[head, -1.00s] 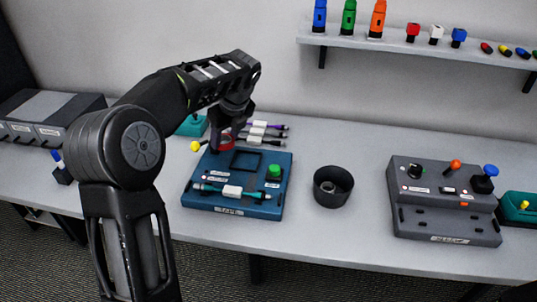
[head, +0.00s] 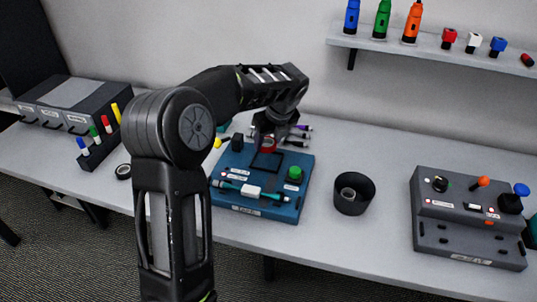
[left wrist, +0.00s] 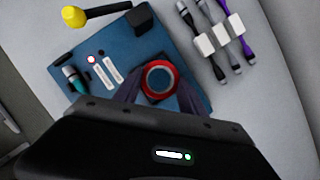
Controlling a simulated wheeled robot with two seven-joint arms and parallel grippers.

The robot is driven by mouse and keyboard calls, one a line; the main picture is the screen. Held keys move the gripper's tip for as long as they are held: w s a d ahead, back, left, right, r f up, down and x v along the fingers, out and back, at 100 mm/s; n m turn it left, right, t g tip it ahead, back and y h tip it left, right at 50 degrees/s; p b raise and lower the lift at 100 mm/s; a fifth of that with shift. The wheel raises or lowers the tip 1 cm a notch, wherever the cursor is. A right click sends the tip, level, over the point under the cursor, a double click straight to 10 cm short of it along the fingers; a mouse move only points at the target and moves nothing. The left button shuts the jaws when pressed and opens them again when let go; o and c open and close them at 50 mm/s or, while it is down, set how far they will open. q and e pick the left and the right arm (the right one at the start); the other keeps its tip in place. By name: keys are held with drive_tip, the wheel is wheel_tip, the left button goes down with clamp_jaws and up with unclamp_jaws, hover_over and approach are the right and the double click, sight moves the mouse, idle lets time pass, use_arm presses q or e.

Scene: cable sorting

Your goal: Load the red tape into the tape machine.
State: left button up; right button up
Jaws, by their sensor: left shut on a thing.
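The tape machine (head: 256,210) is a blue box with a green button (head: 294,173) and a dark square frame on top. In the left wrist view its blue top (left wrist: 130,45) shows under the fingers. My left gripper (head: 268,145) is shut on the red tape (head: 267,150), a red ring with a dark middle. The tape also shows between the fingers in the left wrist view (left wrist: 149,76). It is over the back part of the machine, near the square frame. I cannot tell whether it touches the machine. My right gripper is not in view.
A yellow-knobbed lever (left wrist: 74,17) sticks out at the machine's side. Several labelled cables (left wrist: 205,43) lie behind it. A black cup (head: 366,206) and a grey control box (head: 468,250) stand to the right.

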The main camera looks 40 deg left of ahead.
sight(270, 151)
use_arm(q)
drive_tip(key=shift+f, duration=0.15)
drive_tip(key=shift+f, duration=2.5)
drive_tip(key=shift+f, duration=0.15)
drive_tip(key=o, duration=1.1)
drive_tip(key=shift+c, duration=0.2)
drive_tip(key=v, duration=1.2)
